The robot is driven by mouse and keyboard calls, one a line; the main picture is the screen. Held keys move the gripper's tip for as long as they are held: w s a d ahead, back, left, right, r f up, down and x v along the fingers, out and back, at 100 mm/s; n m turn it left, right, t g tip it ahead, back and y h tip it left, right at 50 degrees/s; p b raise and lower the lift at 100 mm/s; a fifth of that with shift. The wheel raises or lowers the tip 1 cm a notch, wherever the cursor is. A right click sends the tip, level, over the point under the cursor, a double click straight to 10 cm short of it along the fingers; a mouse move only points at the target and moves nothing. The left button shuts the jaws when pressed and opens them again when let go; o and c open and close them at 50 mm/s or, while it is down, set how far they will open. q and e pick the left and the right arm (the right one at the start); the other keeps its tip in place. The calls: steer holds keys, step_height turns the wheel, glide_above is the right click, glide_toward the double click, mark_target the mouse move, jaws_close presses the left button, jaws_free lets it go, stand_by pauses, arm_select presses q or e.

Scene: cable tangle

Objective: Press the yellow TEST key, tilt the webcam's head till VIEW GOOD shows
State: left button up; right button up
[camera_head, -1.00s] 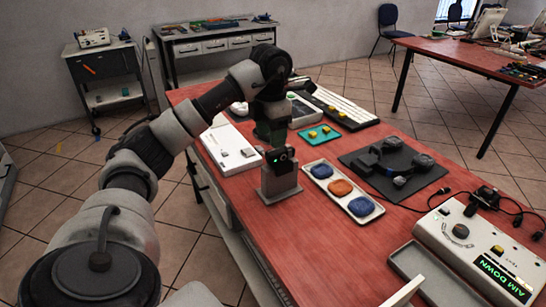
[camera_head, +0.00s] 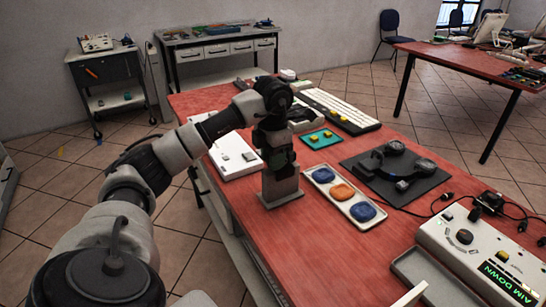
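The control box (camera_head: 478,262) is at the lower right, with the yellow TEST key (camera_head: 502,256) on its top. Its display (camera_head: 507,283) reads AIM DOWN in green. The webcam's grey block stand (camera_head: 281,190) is upright near the table's left edge. Its dark head is largely hidden by or merges with my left gripper (camera_head: 279,157), which reaches down onto it from above. I cannot tell whether the fingers touch or hold the head, or whether they are open.
A tray with blue and orange pieces (camera_head: 343,193) lies right of the stand. Behind are a teal board (camera_head: 319,138), a keyboard (camera_head: 340,110) and a headset on a dark mat (camera_head: 421,185). Black cables lie near the control box. Bare red tabletop (camera_head: 305,250) lies in front.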

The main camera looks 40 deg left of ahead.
arm_select(q)
steer(key=shift+c, duration=0.6)
steer(key=shift+d+r+y, duration=0.1)
steer(key=shift+y, duration=0.4)
steer(key=shift+y+p, duration=0.3)
steer(key=o, duration=0.9)
